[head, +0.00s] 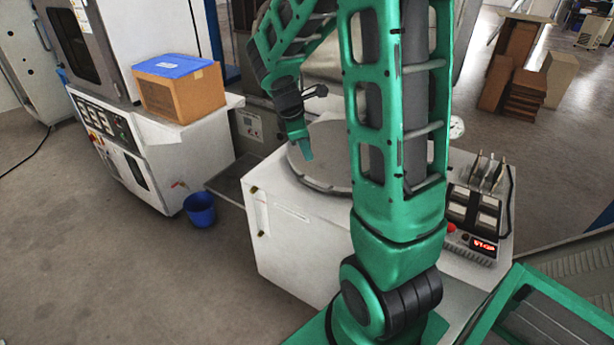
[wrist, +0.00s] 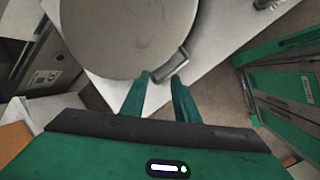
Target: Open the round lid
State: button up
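Whether the fingers touch the handle cannot be told. In the head view my gripper (head: 305,150) points down over the lid.
A control panel with a red display (head: 484,245) is on the machine's right. At left, a cardboard box with a blue top (head: 180,88) sits on a white cabinet, and a blue bucket (head: 200,209) stands on the floor. Floor at front left is clear.

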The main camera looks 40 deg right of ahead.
aim_at(309, 184)
jog(key=f+m+y, duration=0.1)
jog(key=f+m, duration=0.1)
jog(key=f, duration=0.2)
jog(key=d+f+m, duration=0.1)
jog(key=f+m, duration=0.2)
jog(key=f, duration=0.1)
jog(key=f+m+y, duration=0.1)
jog(key=f+m, duration=0.2)
jog(key=f, duration=0.2)
jog(key=shift+w+d+g+y, duration=0.2)
jog(key=shift+d+g+y, duration=0.1)
jog(key=shift+d, duration=0.05)
jog(key=shift+r, duration=0.1)
grip_shut()
